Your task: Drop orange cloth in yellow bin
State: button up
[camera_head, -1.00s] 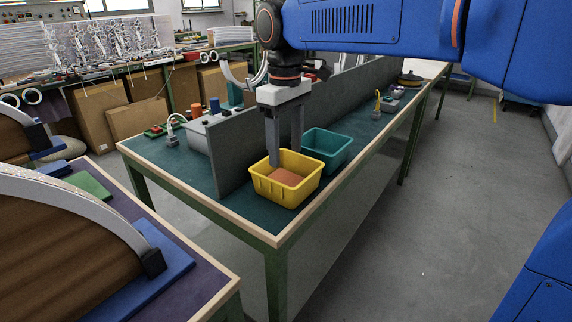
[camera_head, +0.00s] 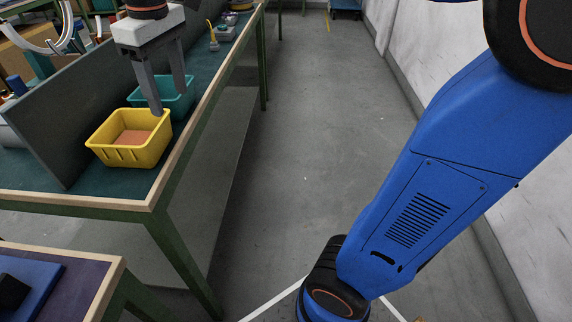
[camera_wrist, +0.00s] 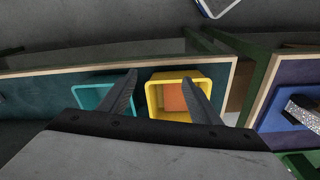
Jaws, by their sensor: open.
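The yellow bin (camera_head: 132,139) stands on the green-topped bench near its front corner. The orange cloth (camera_head: 133,137) lies flat inside it, on the bottom. In the wrist view the cloth (camera_wrist: 174,97) shows inside the yellow bin (camera_wrist: 154,100), partly hidden by a finger. My gripper (camera_head: 168,98) is open and empty, with its fingers above and beside the far rim of the yellow bin, close to the teal bin. In the wrist view my gripper (camera_wrist: 162,88) has its fingers spread across the two bins.
The teal bin (camera_head: 180,101) stands right behind the yellow one. A tall grey panel (camera_head: 75,110) runs along the bench to the left of the bins. Another bench (camera_head: 75,285) with a purple top is at the lower left. The floor to the right is clear.

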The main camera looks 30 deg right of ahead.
jog(key=s+d+f+m+t, duration=0.3)
jog(key=s+d+f+m, duration=0.4)
jog(key=s+d+f, duration=1)
jog(key=shift+d+f+m+t, duration=0.3)
jog(key=shift+d+f+m, duration=0.05)
jog(key=shift+f+m, duration=0.1)
jog(key=shift+s, duration=0.1)
